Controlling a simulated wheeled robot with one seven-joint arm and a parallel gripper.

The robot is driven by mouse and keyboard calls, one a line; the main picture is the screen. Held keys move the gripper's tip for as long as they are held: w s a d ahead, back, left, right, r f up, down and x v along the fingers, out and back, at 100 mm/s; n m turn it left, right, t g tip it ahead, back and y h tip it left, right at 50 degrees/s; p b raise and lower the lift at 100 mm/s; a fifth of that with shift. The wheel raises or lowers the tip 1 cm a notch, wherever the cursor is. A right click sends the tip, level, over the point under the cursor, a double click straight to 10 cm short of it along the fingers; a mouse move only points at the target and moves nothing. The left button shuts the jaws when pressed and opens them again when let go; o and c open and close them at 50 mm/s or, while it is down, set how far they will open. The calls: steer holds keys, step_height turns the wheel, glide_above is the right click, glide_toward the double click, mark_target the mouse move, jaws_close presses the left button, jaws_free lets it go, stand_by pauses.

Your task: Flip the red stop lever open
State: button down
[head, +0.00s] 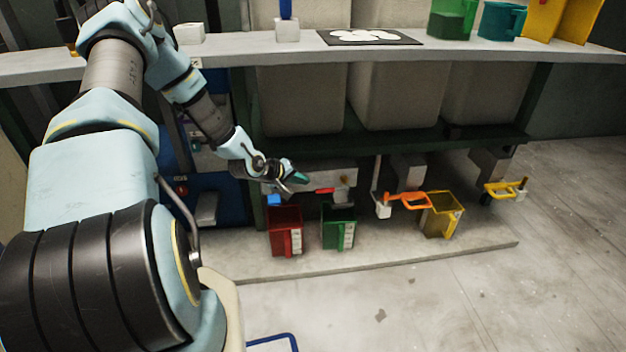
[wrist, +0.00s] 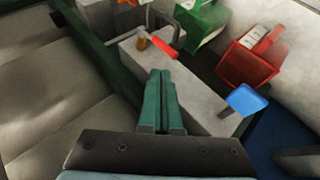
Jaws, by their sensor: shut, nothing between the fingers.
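The red stop lever (head: 325,190) is a short red bar at the front of a grey box (head: 325,176) under the shelf. In the wrist view the red lever (wrist: 165,46) lies just beyond my fingertips, and a brass-coloured part (wrist: 141,41) is beside it. My gripper (head: 302,179) is shut and empty, with green fingers. It is over the box, left of the lever in the head view. In the wrist view the fingers (wrist: 160,74) point toward the lever, with a small gap showing between them. The lever's pivot is too small to make out.
A blue lever (head: 274,200) sits left of the red one. A red bin (head: 285,232) and a green bin (head: 338,229) stand in front and below. An orange lever (head: 408,201), a yellow bin (head: 442,217) and a yellow lever (head: 507,188) are to the right. The shelf (head: 240,52) runs above.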

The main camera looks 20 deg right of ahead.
steer(key=shift+s+a+r, duration=0.2)
steer(key=shift+a+r, duration=0.05)
steer(key=shift+a, duration=0.25)
steer(key=shift+s+a+r, duration=0.2)
steer(key=shift+a, duration=0.25)
steer(key=s+a+r+m+g+y, duration=0.1)
steer(key=s+a+r+m+y, duration=0.2)
steer(key=a+r, duration=0.45)
steer(key=s+a+r+g+y, duration=0.2)
steer(key=s+a+r+y, duration=0.3)
steer(key=s+a+r, duration=1.05)
step_height(320, 180, up, 21)
steer(key=s+d+p, duration=0.1)
steer(key=p, duration=2.1)
steer(key=shift+s+d+n, duration=0.15)
steer(key=shift+s+n, duration=0.05)
steer(key=shift+n, duration=0.2)
